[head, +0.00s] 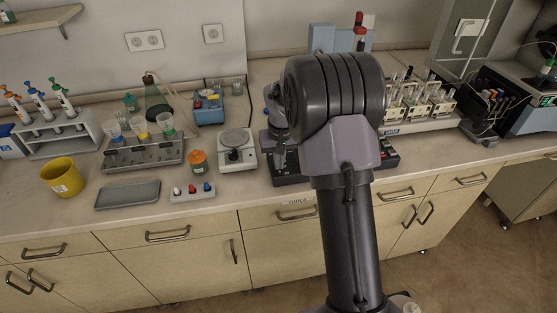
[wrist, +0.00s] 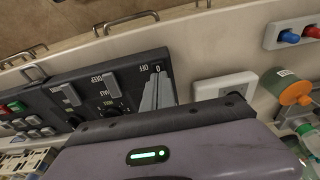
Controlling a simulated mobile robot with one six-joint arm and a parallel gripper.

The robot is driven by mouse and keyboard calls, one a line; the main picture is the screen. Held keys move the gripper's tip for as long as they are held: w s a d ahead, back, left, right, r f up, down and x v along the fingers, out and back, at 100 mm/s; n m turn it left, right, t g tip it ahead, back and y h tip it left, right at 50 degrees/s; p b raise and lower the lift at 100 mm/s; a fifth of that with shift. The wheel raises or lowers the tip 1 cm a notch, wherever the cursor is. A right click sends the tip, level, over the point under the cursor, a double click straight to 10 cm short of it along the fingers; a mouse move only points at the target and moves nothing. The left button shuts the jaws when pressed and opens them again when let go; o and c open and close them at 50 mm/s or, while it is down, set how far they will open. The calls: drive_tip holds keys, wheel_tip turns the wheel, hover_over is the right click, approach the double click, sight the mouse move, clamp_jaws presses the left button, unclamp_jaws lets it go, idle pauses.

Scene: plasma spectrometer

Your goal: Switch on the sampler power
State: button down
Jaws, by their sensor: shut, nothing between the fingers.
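A dark control panel (wrist: 98,90) lies below my wrist, with knobs and printed labels upside down in the wrist view. The letters OFF and a 0 are readable near its corner, right beside my fingers. My gripper (wrist: 157,92) is shut and empty, its grey fingers over this corner of the panel. I cannot tell whether they touch it. Any switch under the fingers is hidden. In the head view, the panel's dark front (head: 290,178) shows in part behind my arm, which covers the rest.
A rack of glass vials (head: 420,105) stands to the right. Cabinet handles line the front.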

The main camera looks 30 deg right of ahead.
wheel_tip(320, 180, up, 14)
drive_tip(key=s+p, duration=0.2)
drive_tip(key=p, duration=0.4)
drive_tip(key=shift+a, duration=0.3)
drive_tip(key=shift+s+d, duration=0.1)
